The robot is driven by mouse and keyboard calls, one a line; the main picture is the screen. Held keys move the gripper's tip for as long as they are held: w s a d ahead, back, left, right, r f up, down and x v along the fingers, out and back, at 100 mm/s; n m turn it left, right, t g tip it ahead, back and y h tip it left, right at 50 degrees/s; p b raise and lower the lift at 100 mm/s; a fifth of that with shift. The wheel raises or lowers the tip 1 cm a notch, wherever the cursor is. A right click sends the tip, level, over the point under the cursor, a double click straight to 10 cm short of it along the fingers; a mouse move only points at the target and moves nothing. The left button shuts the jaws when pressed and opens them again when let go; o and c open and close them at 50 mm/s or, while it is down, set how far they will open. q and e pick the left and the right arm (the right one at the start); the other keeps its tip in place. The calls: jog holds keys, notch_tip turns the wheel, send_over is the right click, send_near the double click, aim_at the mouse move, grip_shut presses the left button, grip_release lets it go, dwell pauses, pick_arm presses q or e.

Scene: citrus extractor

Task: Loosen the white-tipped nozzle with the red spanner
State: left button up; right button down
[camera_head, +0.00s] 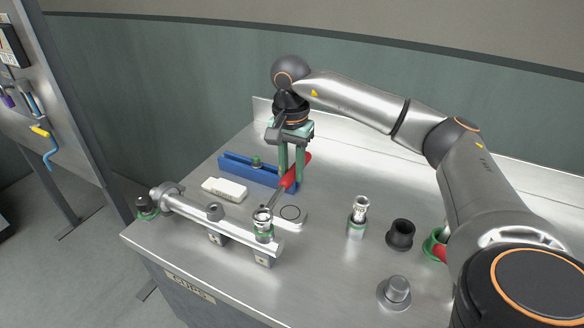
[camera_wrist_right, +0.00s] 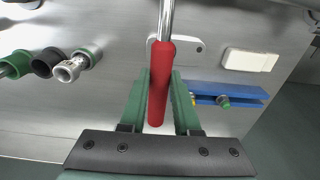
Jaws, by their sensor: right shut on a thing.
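My right gripper (camera_head: 291,180) is shut on the red handle of the spanner (camera_head: 297,174) and holds it tilted above the steel table. Its metal shaft slopes down left to the nozzle (camera_head: 263,217) with a pale top and green base, at the near right end of the metal pipe (camera_head: 190,207). The spanner's head is at or beside this nozzle; I cannot tell whether it is seated on it. In the right wrist view the red handle (camera_wrist_right: 160,85) lies between the green fingers, and the spanner's head is out of frame. My left gripper is not in view.
A similar nozzle (camera_head: 357,217) stands on the table, with a black cup (camera_head: 401,233) and grey knob (camera_head: 395,291) farther right. A blue rack (camera_head: 235,168) and white block (camera_head: 224,189) lie behind the pipe. A flat ringed plate (camera_head: 299,217) lies beside the near nozzle.

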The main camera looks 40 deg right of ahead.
jog(key=shift+f+b, duration=0.55)
jog(key=shift+f, duration=0.55)
dwell(0.6)
jog(key=c, duration=1.3)
grip_release()
grip_shut()
jog(key=shift+w, duration=0.1)
jog(key=w+a+n, duration=0.4)
jog(key=w+n, duration=0.1)
jog(key=n, duration=0.1)
jog(key=shift+a, duration=0.15)
dwell(0.9)
jog(key=shift+w+a+n, duration=0.1)
jog(key=shift+w+n, duration=0.05)
jog(key=shift+n, duration=0.15)
